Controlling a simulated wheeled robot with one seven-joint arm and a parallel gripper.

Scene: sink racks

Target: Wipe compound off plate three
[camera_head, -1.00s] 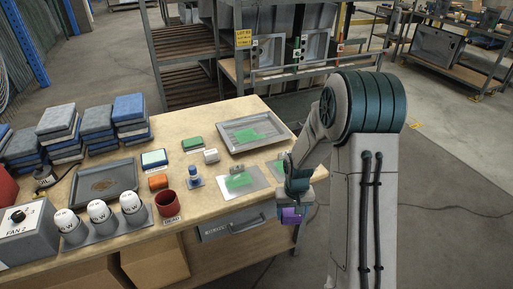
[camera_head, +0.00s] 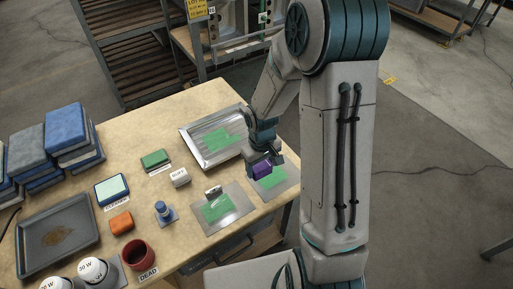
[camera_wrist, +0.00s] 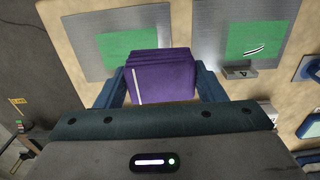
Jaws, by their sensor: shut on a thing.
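My gripper (camera_head: 262,158) is shut on a purple block (camera_head: 261,172), which also shows between the blue fingers in the wrist view (camera_wrist: 160,80). The block is over the far part of the right-hand metal plate (camera_head: 289,181); I cannot tell whether it touches. A green compound patch (camera_head: 269,177) shows on that plate, also in the wrist view (camera_wrist: 127,47), where the block covers part of its edge. Left of it lies another plate (camera_head: 239,208) with a green patch (camera_head: 217,208) and a small tag (camera_head: 213,191). I cannot read which plate is three.
A metal tray (camera_head: 189,130) with green compound lies behind.

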